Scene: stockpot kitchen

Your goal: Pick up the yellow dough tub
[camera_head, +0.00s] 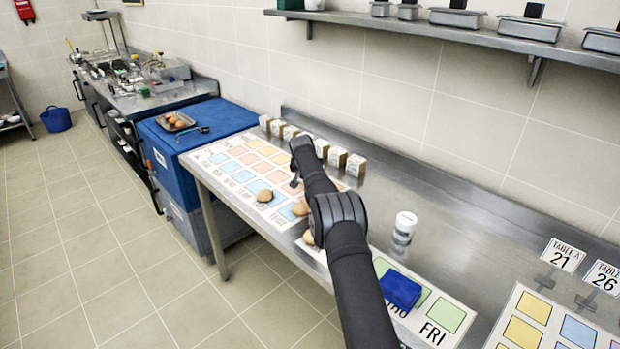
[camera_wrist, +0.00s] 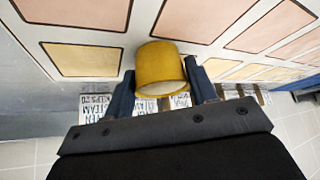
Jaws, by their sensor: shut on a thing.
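The yellow dough tub (camera_wrist: 160,66) shows in the wrist view as a plain yellow round tub. It sits between the two blue fingers of my gripper (camera_wrist: 160,74), which is shut on it. Behind it is the white chart with coloured squares (camera_wrist: 85,59). I cannot tell whether the tub touches the chart or hangs just above it. In the head view my own arm crosses the table, and I cannot make out the tub or the fingertips there.
Several small labelled boxes (camera_head: 337,156) stand along the chart's wall side. Round brown items (camera_head: 265,196) lie on the chart. A white-lidded container (camera_head: 404,225) and a blue block (camera_head: 400,289) are to the right. The metal table by the wall (camera_head: 450,235) has bare room.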

